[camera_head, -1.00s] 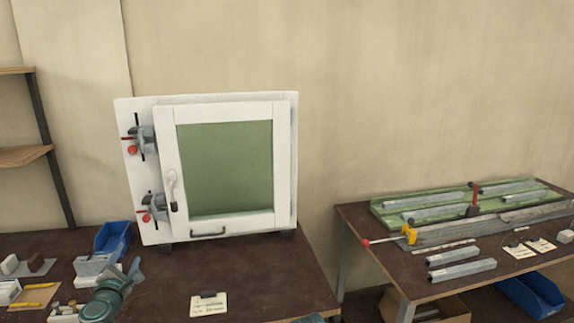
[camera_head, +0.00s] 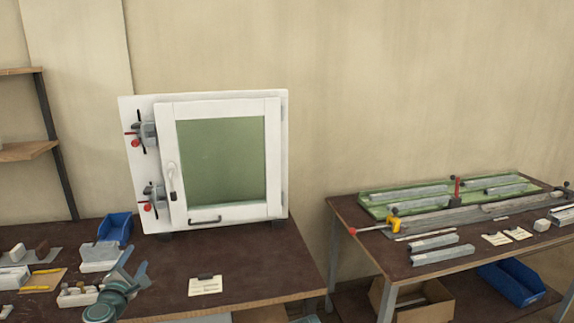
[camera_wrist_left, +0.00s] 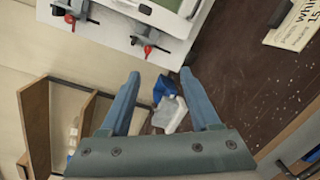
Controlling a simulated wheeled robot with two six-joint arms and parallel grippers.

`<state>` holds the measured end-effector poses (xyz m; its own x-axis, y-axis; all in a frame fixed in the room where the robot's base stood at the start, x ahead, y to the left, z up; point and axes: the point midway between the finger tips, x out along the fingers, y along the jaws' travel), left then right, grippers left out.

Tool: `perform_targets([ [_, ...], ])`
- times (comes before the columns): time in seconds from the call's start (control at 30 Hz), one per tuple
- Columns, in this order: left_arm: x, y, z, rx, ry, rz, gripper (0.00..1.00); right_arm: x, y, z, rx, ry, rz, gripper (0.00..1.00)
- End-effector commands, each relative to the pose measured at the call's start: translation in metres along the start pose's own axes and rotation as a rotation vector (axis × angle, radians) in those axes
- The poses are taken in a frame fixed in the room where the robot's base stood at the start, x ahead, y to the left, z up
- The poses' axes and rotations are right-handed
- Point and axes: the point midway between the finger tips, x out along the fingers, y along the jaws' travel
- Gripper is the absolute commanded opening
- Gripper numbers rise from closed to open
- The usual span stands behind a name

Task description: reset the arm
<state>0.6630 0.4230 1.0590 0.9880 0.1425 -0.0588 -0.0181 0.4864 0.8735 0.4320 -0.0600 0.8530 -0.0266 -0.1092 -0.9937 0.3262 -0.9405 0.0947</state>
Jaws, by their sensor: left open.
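My left gripper (camera_head: 134,268) is at the lower left of the head view, above the dark left bench (camera_head: 250,262). Its two fingers are apart and nothing is between them. In the left wrist view the open fingers (camera_wrist_left: 166,98) point toward a blue bin and a pale block beyond them, both clear of the fingers. My right gripper is outside both views.
A white framed window unit (camera_head: 221,161) with two red-handled clamps stands on the left bench. A blue bin (camera_head: 115,229) and small blocks lie left. The right bench (camera_head: 345,212) holds a green tray with metal profiles. A gap separates the benches.

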Motion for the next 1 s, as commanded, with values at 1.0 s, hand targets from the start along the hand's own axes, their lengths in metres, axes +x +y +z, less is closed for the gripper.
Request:
perform_targets([
  [1.0,-0.193,-0.328,0.219,1.535,-1.066,-1.099,0.63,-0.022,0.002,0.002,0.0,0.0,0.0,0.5],
])
